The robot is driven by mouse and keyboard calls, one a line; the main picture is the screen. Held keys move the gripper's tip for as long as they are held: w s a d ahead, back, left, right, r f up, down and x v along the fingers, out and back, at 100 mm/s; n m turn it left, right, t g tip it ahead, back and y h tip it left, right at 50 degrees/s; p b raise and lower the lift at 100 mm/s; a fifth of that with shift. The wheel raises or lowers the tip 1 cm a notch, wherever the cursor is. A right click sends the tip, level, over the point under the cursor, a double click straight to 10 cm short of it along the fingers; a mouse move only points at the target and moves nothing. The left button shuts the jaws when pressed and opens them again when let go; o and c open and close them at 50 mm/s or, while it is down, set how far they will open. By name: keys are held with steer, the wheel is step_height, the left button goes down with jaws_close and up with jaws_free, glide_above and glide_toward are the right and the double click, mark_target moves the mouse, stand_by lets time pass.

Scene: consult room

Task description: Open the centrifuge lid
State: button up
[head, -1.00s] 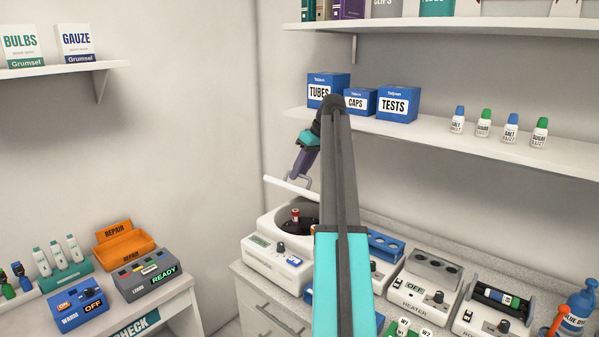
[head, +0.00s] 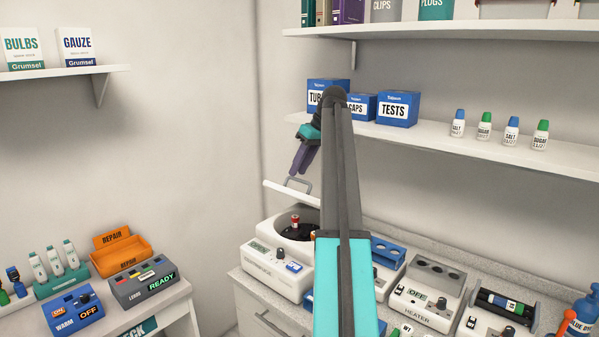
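The white centrifuge (head: 277,270) stands on the counter at the left end of its row. Its lid (head: 283,194) is raised and slanted above the bowl, and the right end is hidden behind my arm. The lid's grey handle (head: 306,182) is on its upper side. The dark bowl under it is exposed, with a red-capped tube (head: 295,221) in it. My purple-fingered gripper (head: 296,173) points down at the handle, its tips at or very near it. I cannot tell whether the fingers are open or shut, or whether they touch the handle.
A shelf (head: 470,137) with blue boxes (head: 396,110) and small bottles is behind my arm. A heater (head: 425,297) and other devices fill the counter to the right. A side table at left holds an orange bin (head: 122,259) and control boxes. Air left of the lid is clear.

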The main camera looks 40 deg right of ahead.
steer(key=s+a+r, duration=0.1)
steer(key=s+a, duration=0.8)
steer(key=s, duration=0.2)
steer(key=shift+s+a+r, duration=0.2)
steer(key=shift+s+r, duration=0.05)
stand_by(0.6)
